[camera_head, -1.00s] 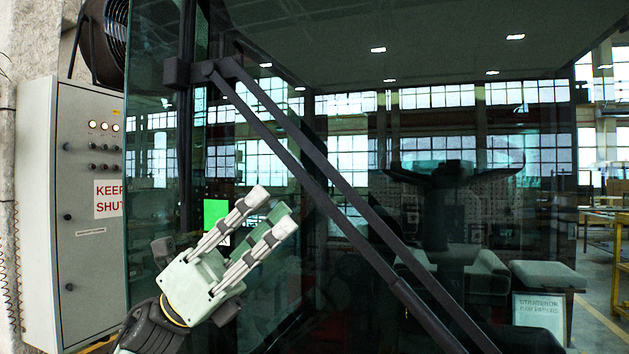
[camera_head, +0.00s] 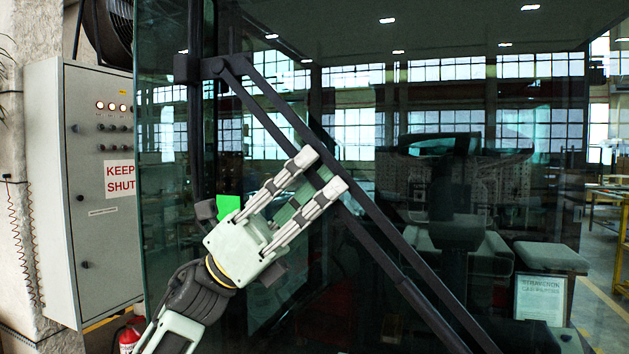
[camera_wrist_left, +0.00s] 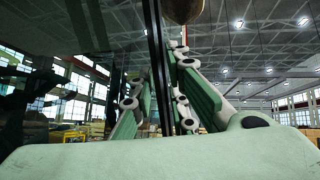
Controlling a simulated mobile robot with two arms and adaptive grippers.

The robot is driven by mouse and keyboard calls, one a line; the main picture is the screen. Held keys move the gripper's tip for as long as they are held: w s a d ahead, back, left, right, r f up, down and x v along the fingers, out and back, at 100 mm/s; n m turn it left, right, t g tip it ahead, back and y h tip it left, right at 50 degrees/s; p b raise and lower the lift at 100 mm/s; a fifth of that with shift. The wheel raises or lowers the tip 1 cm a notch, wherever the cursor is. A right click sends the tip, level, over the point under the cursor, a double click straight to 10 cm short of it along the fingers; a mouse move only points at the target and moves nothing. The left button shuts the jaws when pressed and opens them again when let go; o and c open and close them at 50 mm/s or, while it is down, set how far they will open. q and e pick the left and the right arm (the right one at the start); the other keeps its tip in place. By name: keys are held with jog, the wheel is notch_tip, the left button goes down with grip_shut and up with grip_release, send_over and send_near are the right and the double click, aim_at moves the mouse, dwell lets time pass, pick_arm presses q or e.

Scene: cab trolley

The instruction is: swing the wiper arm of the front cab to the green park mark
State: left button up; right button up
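The wiper arm (camera_head: 372,238) is a pair of dark bars on the front glass. It slopes from a pivot at the upper left down to the lower right. The green park mark (camera_head: 228,205) is a small bright patch left of the wiper arm, partly covered by my left gripper. My left gripper (camera_head: 322,173) is open, its two fingers apart and overlapping the bars in the head view. In the left wrist view a dark bar (camera_wrist_left: 158,70) runs between the green-padded fingers. I cannot tell whether the fingers touch it. My right gripper is out of view.
The cab's glass (camera_head: 165,230) lies close behind the gripper and reflects the hall. A grey control cabinet (camera_head: 95,190) stands at the left, with a red extinguisher (camera_head: 130,338) at its foot. A seat and steering wheel show inside the cab.

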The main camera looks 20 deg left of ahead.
aim_at(335, 161)
pick_arm(q)
grip_shut()
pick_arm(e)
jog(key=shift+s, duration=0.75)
